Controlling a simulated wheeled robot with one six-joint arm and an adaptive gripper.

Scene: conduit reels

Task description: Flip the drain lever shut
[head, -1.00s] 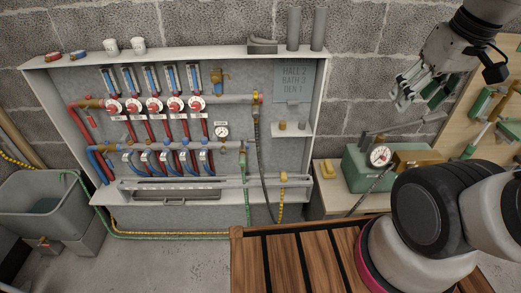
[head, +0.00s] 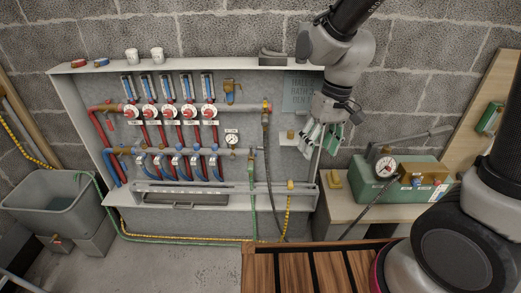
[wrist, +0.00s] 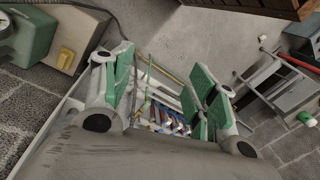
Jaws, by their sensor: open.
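The manifold's upper bar (head: 185,107) and lower bar (head: 140,149) are fixed in a wall cabinet. A brass fitting with a red part (head: 267,106) is at the upper bar's right end. A smaller end fitting (head: 252,151) joins the lower bar above a green hose. I cannot tell which is the drain lever, or its position. My gripper (head: 320,138) is open, pointing down in front of the cabinet's right edge, right of both fittings. In the wrist view my gripper's green-padded fingers (wrist: 165,88) are spread apart with nothing held; manifold parts (wrist: 168,122) show beyond.
A grey tub (head: 88,186) with a brass outlet stands at left. A green test pump (head: 430,178) with a gauge sits on a bench at right. A slatted wooden surface (head: 290,272) lies in front.

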